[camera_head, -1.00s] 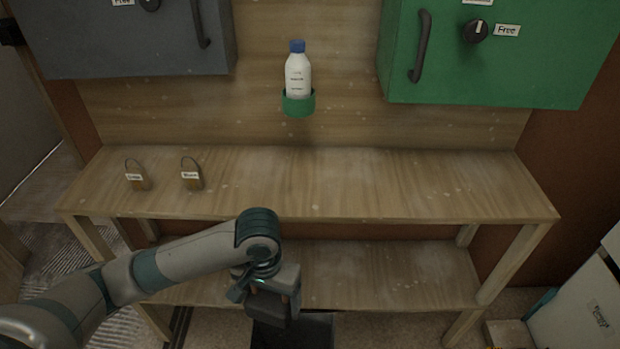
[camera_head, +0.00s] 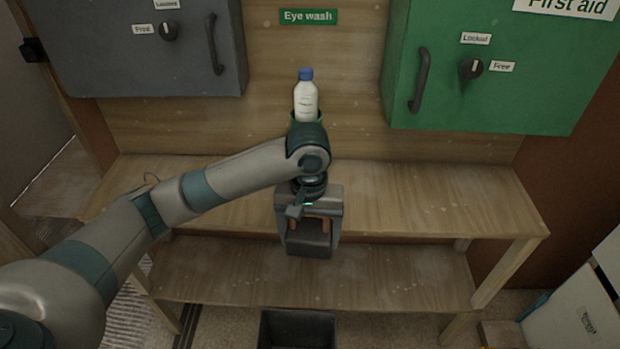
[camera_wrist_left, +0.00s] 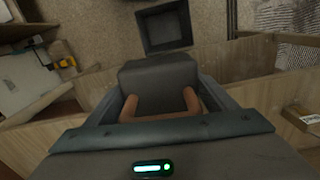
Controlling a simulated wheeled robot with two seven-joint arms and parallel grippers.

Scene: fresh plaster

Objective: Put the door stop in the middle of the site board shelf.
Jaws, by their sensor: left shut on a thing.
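My left gripper (camera_head: 310,226) is shut on a dark grey block, the door stop (camera_head: 309,246). In the left wrist view the door stop (camera_wrist_left: 160,78) sits between the two orange-brown fingers. In the head view it appears over the front edge of the wooden shelf unit's upper board (camera_head: 430,200), with the lower board (camera_head: 400,280) behind and below it. I cannot tell its exact height. My forearm covers much of the upper board's left part. My right gripper is not in view.
An eye wash bottle (camera_head: 306,100) stands in a holder on the back panel, just behind my wrist. A grey cabinet (camera_head: 120,60) and a green cabinet (camera_head: 500,95) hang above. A dark open bin (camera_head: 297,316) stands on the floor. The upper board's right part is clear.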

